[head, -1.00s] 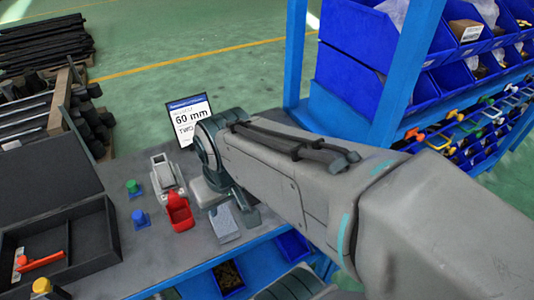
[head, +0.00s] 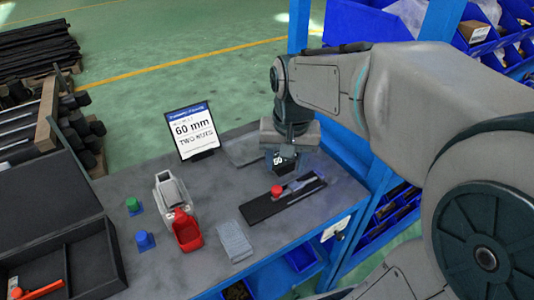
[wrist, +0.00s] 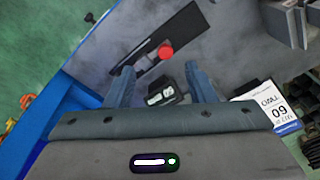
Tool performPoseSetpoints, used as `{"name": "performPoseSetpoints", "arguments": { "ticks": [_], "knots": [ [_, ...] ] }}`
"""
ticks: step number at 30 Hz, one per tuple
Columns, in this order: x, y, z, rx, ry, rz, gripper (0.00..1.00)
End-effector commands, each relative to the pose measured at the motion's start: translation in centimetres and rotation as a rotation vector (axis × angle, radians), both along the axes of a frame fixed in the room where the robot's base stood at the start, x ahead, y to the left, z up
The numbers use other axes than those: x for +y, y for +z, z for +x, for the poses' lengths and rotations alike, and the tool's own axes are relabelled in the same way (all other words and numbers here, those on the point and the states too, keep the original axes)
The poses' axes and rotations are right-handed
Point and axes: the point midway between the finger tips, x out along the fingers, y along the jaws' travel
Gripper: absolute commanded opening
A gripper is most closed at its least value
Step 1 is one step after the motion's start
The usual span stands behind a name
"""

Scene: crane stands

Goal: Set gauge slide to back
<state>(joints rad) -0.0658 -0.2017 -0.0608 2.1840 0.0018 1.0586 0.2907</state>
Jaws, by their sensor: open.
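A long black gauge base (head: 259,209) with a light metal strip lies on the bench. A red knob (head: 277,191) stands on it near the middle of its length; the knob also shows in the wrist view (wrist: 166,51). A dark block marked 60 (head: 281,161) sits beyond the base, below my gripper (head: 290,165). In the wrist view the dark block (wrist: 165,95) lies between my two fingers (wrist: 163,80), which are spread apart. Whether the fingers touch the block cannot be told. The red knob is ahead of the fingertips in that view.
A sign reading 60 mm (head: 192,131) stands at the bench's back. Blue shelf posts (head: 299,30) rise at right.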

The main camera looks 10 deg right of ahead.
Motion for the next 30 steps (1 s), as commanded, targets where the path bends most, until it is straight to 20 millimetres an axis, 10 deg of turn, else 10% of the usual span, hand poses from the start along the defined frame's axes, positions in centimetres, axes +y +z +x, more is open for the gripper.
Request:
{"name": "performPoseSetpoints", "arguments": {
  "ticks": [6,14,30],
  "knots": [
    [-0.1,-0.6,4.5,0.079,-0.141,-0.002,0.50],
    [-0.1,-1.6,5.7,0.105,-0.188,-0.005,0.50],
    [-0.1,-11.9,5.6,0.106,-0.186,-0.006,0.50]
  ]
}}
